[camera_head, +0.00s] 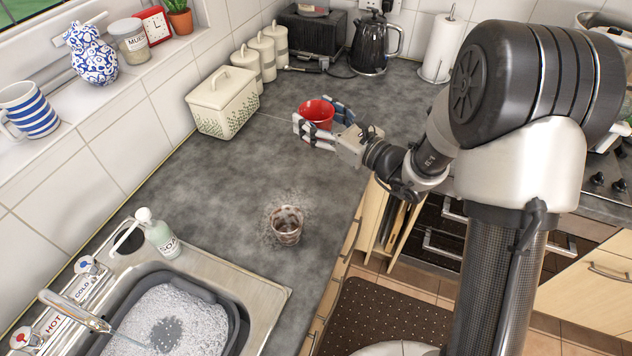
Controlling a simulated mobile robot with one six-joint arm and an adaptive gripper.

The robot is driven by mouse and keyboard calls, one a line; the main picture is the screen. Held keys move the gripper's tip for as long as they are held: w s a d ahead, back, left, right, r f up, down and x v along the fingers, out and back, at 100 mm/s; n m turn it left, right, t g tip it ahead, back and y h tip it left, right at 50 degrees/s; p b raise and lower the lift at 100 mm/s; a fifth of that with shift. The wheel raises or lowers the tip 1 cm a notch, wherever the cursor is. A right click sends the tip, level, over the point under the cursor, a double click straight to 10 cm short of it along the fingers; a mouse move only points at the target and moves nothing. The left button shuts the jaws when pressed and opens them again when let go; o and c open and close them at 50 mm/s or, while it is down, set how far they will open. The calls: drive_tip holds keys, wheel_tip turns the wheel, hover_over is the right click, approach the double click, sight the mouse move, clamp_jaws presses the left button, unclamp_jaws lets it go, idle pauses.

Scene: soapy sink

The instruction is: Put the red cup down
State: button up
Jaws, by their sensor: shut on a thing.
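The lower part of the cup is hidden by the fingers. I cannot tell whether its base touches the worktop or hangs just above it.
A dirty glass (286,226) stands nearer on the worktop. A cream bread bin (223,102), canisters (262,55), a black kettle (375,45) and a paper towel roll (443,45) line the back. The soapy sink (238,335) is front left. Worktop around the cup is clear.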

wheel_tip(320, 180, down, 20)
drive_tip(key=b, duration=0.6)
drive_tip(key=shift+w+a, duration=0.1)
drive_tip(key=shift+w, duration=0.05)
drive_tip(key=shift+r, duration=0.1)
drive_tip(key=o, duration=0.8)
drive_tip(key=shift+f, duration=0.2)
drive_tip(key=o, duration=0.5)
drive_tip(key=shift+c, duration=0.2)
drive_tip(key=shift+r, duration=0.15)
